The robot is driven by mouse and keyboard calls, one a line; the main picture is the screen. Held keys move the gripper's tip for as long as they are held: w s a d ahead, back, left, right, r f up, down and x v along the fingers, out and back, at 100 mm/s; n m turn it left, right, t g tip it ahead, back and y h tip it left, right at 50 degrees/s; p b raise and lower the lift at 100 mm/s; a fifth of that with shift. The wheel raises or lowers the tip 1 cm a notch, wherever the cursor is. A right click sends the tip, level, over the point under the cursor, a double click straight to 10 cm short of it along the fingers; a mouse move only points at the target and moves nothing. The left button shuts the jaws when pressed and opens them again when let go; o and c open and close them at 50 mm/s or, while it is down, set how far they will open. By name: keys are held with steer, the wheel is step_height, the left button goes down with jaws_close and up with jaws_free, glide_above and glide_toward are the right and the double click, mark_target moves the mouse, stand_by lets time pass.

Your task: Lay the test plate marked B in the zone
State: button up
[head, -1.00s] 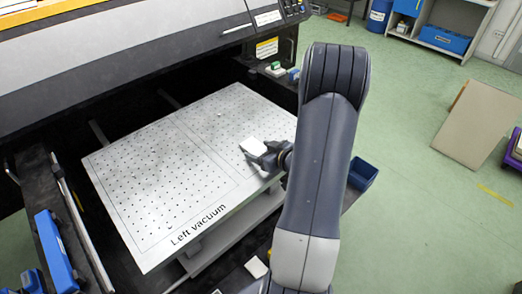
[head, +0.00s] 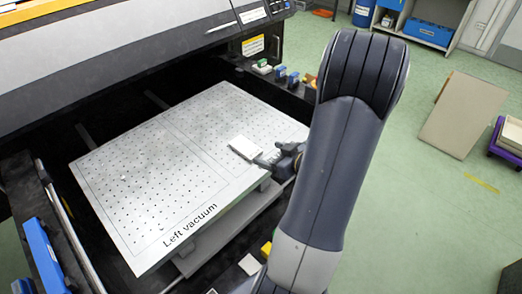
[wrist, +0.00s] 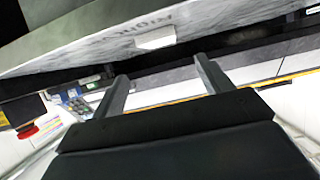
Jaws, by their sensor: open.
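A small white plate (head: 245,148) lies flat on the perforated vacuum table (head: 130,185), near its right front edge and right of the printed dividing line. No letter can be read on it. The nearer half of the table is marked "Left vacuum". My gripper (head: 275,160) is at the table's right edge, beside the plate and apart from it. In the wrist view my gripper (wrist: 162,72) is open and empty, with the white plate (wrist: 155,36) ahead of its fingertips, next to upside-down lettering that seems to read "Right".
Another white square (head: 250,264) lies at the lower middle beside a yellow item (head: 266,249). The printer housing (head: 120,60) overhangs the table's back. Small green and blue items (head: 280,73) stand at its right. A red knob (wrist: 27,130) shows in the wrist view.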

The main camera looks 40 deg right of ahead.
steer(key=shift+v, duration=1)
